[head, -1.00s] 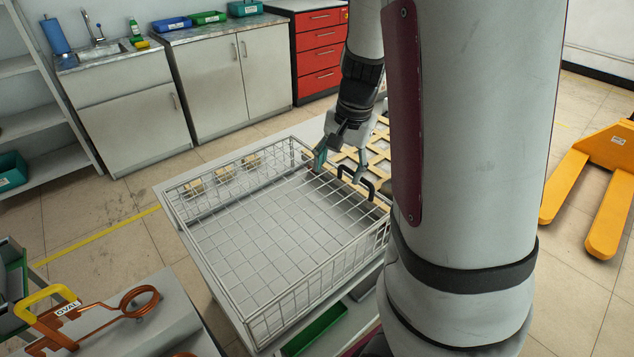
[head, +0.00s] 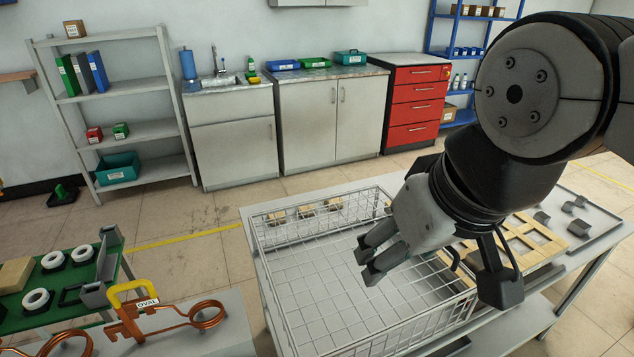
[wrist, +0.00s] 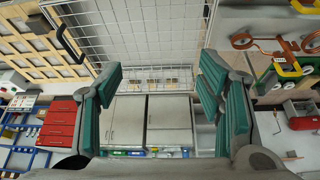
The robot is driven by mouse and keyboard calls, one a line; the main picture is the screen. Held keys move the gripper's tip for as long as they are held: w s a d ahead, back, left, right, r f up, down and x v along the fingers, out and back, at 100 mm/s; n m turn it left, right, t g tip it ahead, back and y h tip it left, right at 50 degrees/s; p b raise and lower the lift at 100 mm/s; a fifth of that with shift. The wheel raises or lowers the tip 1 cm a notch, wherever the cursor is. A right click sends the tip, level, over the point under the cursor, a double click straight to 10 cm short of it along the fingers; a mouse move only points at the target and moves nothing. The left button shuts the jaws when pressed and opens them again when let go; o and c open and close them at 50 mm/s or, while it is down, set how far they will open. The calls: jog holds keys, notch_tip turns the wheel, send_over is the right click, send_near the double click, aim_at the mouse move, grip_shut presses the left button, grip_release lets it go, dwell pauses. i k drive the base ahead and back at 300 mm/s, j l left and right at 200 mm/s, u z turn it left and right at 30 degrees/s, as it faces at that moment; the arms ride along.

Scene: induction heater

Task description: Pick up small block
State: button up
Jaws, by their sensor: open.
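Small tan blocks (head: 305,210) stand in a row on the table behind the far wall of the wire basket; they also show beyond the mesh in the wrist view (wrist: 155,82). Small grey blocks (head: 542,217) lie on a tray at the right. I cannot tell which is the task's small block. My gripper (head: 435,274) is open and empty above the right part of the basket, apart from all of these blocks. In the wrist view its teal-padded fingers (wrist: 160,82) are spread wide with nothing between them.
The wire basket (head: 290,322) has raised walls and a black handle; its floor looks empty. A wooden grid (head: 552,243) lies right of it. Copper coils (head: 206,314) lie on a surface at the left. Cabinets (head: 330,120) stand behind, across open floor.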

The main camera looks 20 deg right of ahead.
aim_at(581, 200)
jog(key=z, duration=1.85)
jog(key=i+l+u, duration=0.15)
jog(key=u, duration=0.9)
jog(key=i+l+u, duration=0.2)
jog(key=l+u, duration=0.3)
jog(key=l, duration=0.45)
jog(key=l+u, duration=0.45)
jog(key=l, duration=0.55)
jog(key=l+u, duration=0.1)
jog(key=l, duration=2)
